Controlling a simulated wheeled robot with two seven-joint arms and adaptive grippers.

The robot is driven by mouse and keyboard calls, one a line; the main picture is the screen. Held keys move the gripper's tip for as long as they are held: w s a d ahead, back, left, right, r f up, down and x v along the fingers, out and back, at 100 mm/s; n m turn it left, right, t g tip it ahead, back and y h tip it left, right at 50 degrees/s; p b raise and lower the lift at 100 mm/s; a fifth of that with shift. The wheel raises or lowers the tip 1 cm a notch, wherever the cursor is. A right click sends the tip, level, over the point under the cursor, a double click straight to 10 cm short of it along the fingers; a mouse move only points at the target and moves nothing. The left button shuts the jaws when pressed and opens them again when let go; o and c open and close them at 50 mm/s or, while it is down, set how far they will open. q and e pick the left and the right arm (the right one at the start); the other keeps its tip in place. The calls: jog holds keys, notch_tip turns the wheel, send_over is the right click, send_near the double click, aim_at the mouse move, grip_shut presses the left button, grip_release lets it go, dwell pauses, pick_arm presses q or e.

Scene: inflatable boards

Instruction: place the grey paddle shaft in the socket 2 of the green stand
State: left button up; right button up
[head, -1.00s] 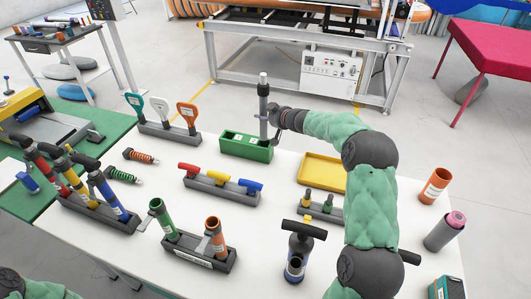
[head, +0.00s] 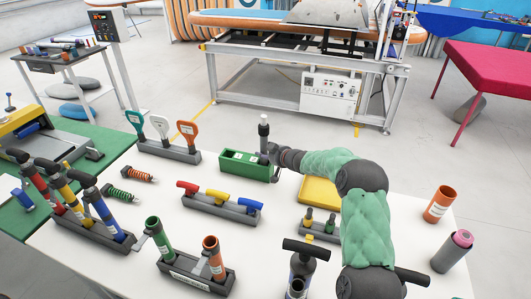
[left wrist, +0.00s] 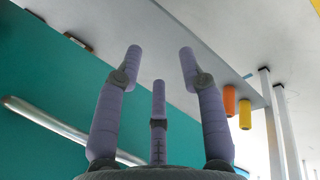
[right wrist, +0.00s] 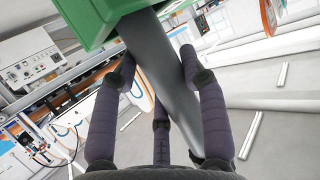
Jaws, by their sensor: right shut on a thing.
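The green stand (head: 236,172) is a long box with white labels, at the back middle of the white table. The grey paddle shaft (head: 264,142) stands about upright at the stand's right end, with a light tip and a black collar. My right gripper (head: 273,153) is shut on the shaft, low beside that end. In the right wrist view, the shaft (right wrist: 160,65) runs between the fingers and meets the green stand (right wrist: 92,18) at the top. Its lower end is hidden, so I cannot tell how deep it sits. My left gripper (left wrist: 160,55) is open and empty.
A rack with teal, white and orange handles (head: 166,148) stands left of the stand. A yellow tray (head: 318,190) lies to the right, partly behind my right arm.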

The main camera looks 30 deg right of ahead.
jog(key=shift+f, duration=0.1)
jog(key=o, duration=1.2)
jog(key=shift+o, duration=0.2)
jog(key=shift+s+r, duration=0.1)
jog(key=shift+r, duration=0.15)
jog(key=v, duration=1.1)
jog(key=shift+s, duration=0.35)
